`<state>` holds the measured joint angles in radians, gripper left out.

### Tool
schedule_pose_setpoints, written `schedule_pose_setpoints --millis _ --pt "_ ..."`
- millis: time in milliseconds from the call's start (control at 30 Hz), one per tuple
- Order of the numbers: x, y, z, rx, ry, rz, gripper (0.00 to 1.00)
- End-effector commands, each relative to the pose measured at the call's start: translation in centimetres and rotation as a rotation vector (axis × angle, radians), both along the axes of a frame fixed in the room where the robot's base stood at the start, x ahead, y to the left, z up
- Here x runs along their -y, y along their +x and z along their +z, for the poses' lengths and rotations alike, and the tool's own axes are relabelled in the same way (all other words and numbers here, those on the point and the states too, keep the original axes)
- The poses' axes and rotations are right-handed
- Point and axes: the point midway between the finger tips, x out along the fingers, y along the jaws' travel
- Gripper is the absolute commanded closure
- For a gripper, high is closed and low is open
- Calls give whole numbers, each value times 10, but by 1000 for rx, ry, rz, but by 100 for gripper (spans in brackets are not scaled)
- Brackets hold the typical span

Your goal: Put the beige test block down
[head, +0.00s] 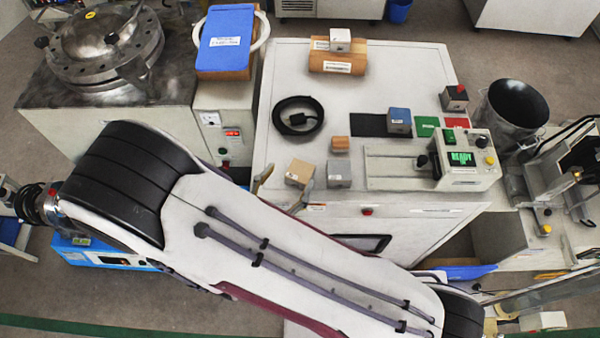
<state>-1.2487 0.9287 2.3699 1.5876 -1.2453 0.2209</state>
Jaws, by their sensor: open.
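The beige test block (299,172) rests on the white bench top near its front edge, left of a grey block (339,174). My gripper (286,182) is low at this front edge, with its fingers spread apart. One finger shows to the left of the beige block and the other at its front right. The block sits between or just beyond the fingertips; I cannot tell whether either finger touches it. My arm hides the rest of the gripper.
A small orange-brown block (340,143) stands just behind. A black cable coil (298,116) lies at back left. A blue-grey block (399,121) stands beside green (427,126) and red patches. A tester reading READY (462,159) is at right.

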Motion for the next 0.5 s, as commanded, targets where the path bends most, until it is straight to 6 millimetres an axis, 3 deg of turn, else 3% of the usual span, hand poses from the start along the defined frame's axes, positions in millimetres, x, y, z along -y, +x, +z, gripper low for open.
schedule_pose_setpoints --millis 200,500 --pt "3 -8 -15 -83 -16 21 39" --pt "3 -8 -17 -89 -20 22 39"
